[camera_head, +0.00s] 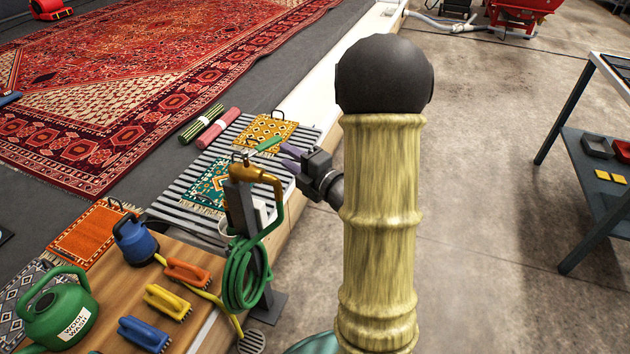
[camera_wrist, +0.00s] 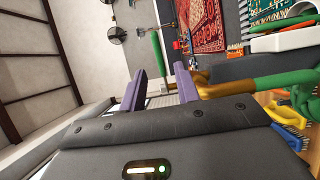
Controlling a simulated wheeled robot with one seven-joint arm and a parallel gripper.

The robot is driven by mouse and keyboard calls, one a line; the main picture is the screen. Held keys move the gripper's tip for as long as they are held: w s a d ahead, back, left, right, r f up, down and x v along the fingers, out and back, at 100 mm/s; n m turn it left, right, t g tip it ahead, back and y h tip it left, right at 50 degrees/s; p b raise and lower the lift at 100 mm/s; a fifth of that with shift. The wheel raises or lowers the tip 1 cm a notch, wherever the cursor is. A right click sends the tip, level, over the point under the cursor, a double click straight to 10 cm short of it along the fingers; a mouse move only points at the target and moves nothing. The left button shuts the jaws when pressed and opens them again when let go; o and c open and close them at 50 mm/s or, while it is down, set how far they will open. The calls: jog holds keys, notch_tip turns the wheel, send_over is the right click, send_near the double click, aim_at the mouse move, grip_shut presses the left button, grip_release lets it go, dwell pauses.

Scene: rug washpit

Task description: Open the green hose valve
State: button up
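The green hose valve has a green lever (camera_head: 268,144) on top of a brass tap (camera_head: 252,173), on a dark post with a coiled green hose (camera_head: 240,270). In the head view my gripper (camera_head: 288,157) is just right of the tap, its purple fingers pointing at the lever. In the wrist view my gripper (camera_wrist: 160,80) is open, with a gap between the fingers. The green lever (camera_wrist: 158,52) shows upright in line with that gap, and the brass tap (camera_wrist: 215,88) is beside the right finger. I cannot tell whether a finger touches the lever.
A wooden bench (camera_head: 205,255) at lower left holds several brushes, a blue pump (camera_head: 135,240) and a green watering can (camera_head: 58,312). Small rugs lie on the slatted rack (camera_head: 168,205) behind the post. A shelved table (camera_head: 590,170) stands at right. Floor between is clear.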

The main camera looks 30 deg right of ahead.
jog(key=b+v, duration=0.7)
jog(key=b, duration=0.1)
jog(key=shift+s, duration=0.3)
